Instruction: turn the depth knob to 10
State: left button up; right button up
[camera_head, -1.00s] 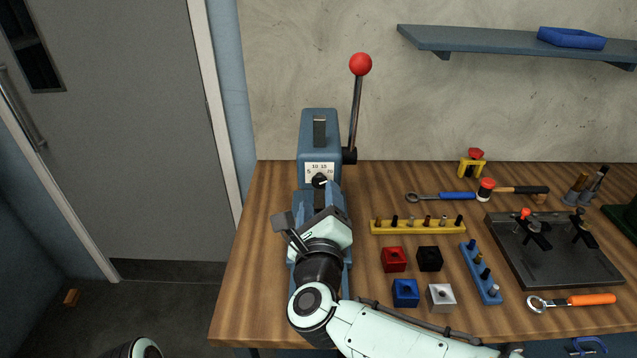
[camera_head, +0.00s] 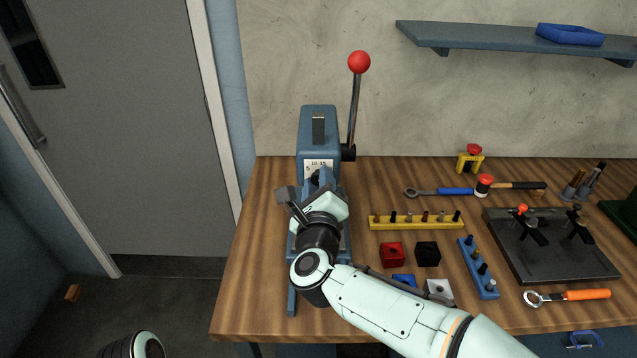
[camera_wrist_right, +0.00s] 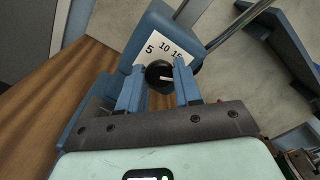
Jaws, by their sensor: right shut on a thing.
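The blue press (camera_head: 318,125) stands at the left of the bench, with a red-balled lever (camera_head: 359,62) at its upper right. Its white number plate (camera_head: 320,163) shows 10 and 15 in the head view; the wrist view of the plate (camera_wrist_right: 167,45) shows 5, 10 and 15. The black depth knob (camera_wrist_right: 156,71) is below the plate. A white pointer mark on it points to the right in the wrist view. My right gripper (camera_wrist_right: 157,83) is shut on the knob, one blue finger on each side. In the head view my right gripper (camera_head: 318,182) largely hides the knob. My left gripper is not in view.
Right of the press are a yellow peg rack (camera_head: 415,221), a red block (camera_head: 392,254), a black block (camera_head: 428,254) and a blue peg rack (camera_head: 478,268). A dark fixture plate (camera_head: 550,250) lies farther right. A shelf (camera_head: 490,38) hangs above.

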jog(key=shift+n, duration=0.3)
jog(key=n, duration=0.3)
jog(key=shift+n+p, duration=0.4)
jog(key=n+p, duration=0.1)
jog(key=n, duration=0.3)
jog(key=shift+n, duration=0.3)
jog(key=n+p, duration=0.2)
jog(key=n, duration=0.2)
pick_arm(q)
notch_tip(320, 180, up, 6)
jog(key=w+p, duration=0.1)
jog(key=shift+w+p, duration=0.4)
pick_arm(e)
jog(key=shift+n, duration=2.4)
jog(key=o, duration=1)
jog(key=shift+o, duration=0.2)
